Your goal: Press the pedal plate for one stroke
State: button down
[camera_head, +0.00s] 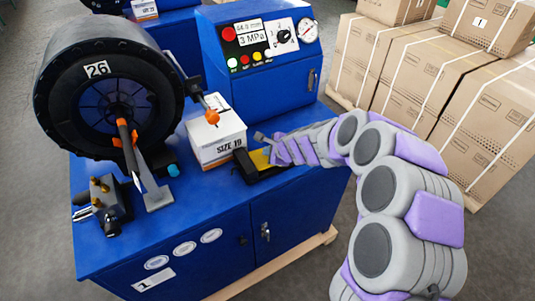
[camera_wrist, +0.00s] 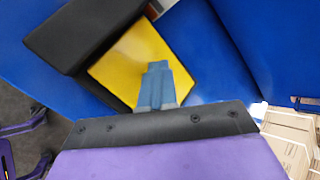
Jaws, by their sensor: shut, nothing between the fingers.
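The pedal (camera_head: 248,168) sits on the blue bench top, right of the white box, with a black housing and a yellow plate (camera_head: 260,158). In the wrist view the yellow plate (camera_wrist: 130,62) lies beside the black housing (camera_wrist: 80,30). My gripper (camera_head: 260,137) is shut and empty, its fingertips (camera_wrist: 158,68) overlapping the plate in the wrist view. I cannot tell whether they touch it. The part of the plate behind the fingers is hidden.
A white box marked SIZE 19 (camera_head: 215,138) stands left of the pedal. A blue control cabinet (camera_head: 262,88) rises behind it. A black reel marked 26 (camera_head: 100,95) and a metal fitting (camera_head: 104,200) are at the left. Strapped cartons (camera_head: 440,80) stand at the right.

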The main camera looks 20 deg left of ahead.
jog(key=shift+s+a+r+p, duration=0.1)
jog(key=shift+r+p, duration=1.05)
jog(key=shift+r, duration=0.05)
jog(key=shift+s+a+r+p, duration=0.15)
jog(key=shift+r+p, duration=2.05)
jog(key=shift+r, duration=0.25)
